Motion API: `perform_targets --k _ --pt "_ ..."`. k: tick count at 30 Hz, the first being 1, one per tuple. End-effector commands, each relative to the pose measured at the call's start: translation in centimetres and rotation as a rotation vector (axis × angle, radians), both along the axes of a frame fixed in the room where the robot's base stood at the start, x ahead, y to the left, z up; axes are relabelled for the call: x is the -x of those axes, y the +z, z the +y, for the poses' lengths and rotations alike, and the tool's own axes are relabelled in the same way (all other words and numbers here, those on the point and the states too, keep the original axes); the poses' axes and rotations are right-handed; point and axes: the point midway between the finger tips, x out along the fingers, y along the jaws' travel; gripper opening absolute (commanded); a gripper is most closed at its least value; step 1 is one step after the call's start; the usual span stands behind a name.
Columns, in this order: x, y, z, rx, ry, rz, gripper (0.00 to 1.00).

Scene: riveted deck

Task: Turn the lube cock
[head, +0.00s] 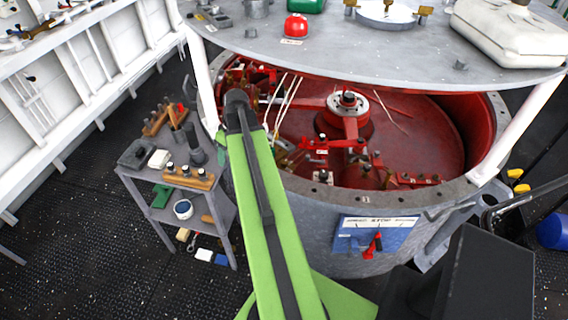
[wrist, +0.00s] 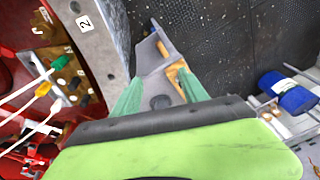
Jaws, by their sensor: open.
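I cannot tell for certain which part is the lube cock. In the head view my green arm reaches over the drum's left edge and my gripper is hidden.
The large drum (head: 330,205) stands ahead under a round grey tabletop (head: 380,45). A blue panel (head: 375,232) with a red lever (head: 372,245) is on its front. A small shelf (head: 150,205) with tools stands at left. Dark floor (head: 80,250) is open at lower left.

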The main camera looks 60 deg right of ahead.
Motion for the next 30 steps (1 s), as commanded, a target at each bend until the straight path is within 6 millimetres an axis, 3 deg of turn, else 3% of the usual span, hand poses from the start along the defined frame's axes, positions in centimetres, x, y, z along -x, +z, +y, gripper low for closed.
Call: perform_targets --k 1,3,6,9,13,20,26,30 --pt "2.5 -0.5 -4.6 0.008 -0.026 -0.029 0.51" --pt "6.1 -0.6 -9.7 0.026 -0.038 -0.071 0.51" --pt "11.1 -0.6 -15.3 0.061 -0.052 -0.117 0.51" --pt "14.9 -0.6 -18.8 0.089 -0.060 -0.147 0.51" --pt "17.3 -0.5 -20.6 0.109 -0.062 -0.165 0.51" --pt "17.5 -0.9 -20.8 0.113 -0.060 -0.166 0.51" --pt "16.7 -3.3 -20.9 0.113 -0.061 -0.166 0.51" --pt "15.7 -6.1 -21.0 0.113 -0.061 -0.165 0.51"
